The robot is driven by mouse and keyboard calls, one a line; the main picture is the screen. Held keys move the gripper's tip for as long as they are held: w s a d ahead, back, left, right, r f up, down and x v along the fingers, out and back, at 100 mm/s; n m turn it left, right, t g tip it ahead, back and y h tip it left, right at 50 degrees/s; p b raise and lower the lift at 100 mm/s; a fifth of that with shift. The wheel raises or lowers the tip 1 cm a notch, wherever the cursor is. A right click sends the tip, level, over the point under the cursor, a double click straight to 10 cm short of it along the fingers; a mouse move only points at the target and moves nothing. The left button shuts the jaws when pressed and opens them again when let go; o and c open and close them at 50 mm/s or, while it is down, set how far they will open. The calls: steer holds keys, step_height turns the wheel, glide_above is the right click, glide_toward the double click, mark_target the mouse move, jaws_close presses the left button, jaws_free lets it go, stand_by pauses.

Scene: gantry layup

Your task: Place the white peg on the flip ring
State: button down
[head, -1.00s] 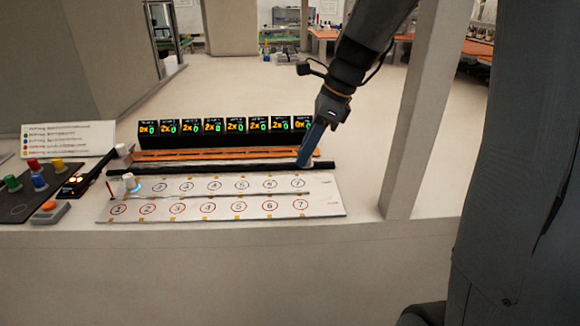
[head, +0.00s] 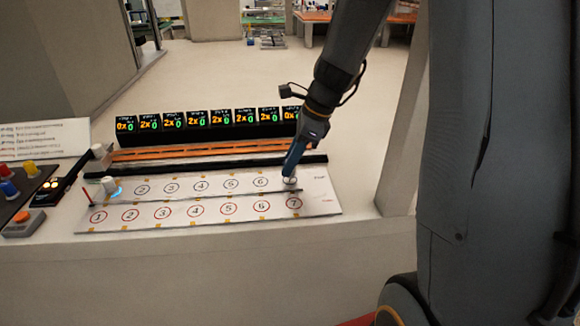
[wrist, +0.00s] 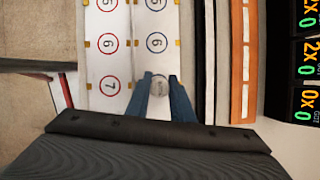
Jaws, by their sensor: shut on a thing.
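My gripper (head: 291,172) reaches down at the right end of the white board (head: 215,211), where the black ring 7 of the upper row is hidden. In the wrist view its blue fingers (wrist: 160,88) are shut on a pale, round-topped peg (wrist: 160,85), seen from above and in line with black rings 5 and 6. In the head view only a little white shows at the fingertips. I cannot tell whether the peg touches the board. Another white peg (head: 108,185) stands at the left end of the upper row, with a blue glow at its base. No ring is legibly marked "flip".
Red-ringed positions (head: 197,209) fill the lower row. A dark rail (head: 220,165), an orange strip (head: 200,152) and black displays (head: 205,122) lie behind the board. An orange-button box (head: 23,222) and coloured pegs (head: 8,190) are at left. A pale post (head: 405,130) stands at right.

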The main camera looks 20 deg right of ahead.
steer(key=shift+f, duration=0.9)
steer(key=c, duration=1.4)
jaws_free()
steer(key=b+v, duration=0.1)
steer(key=v, duration=1.1)
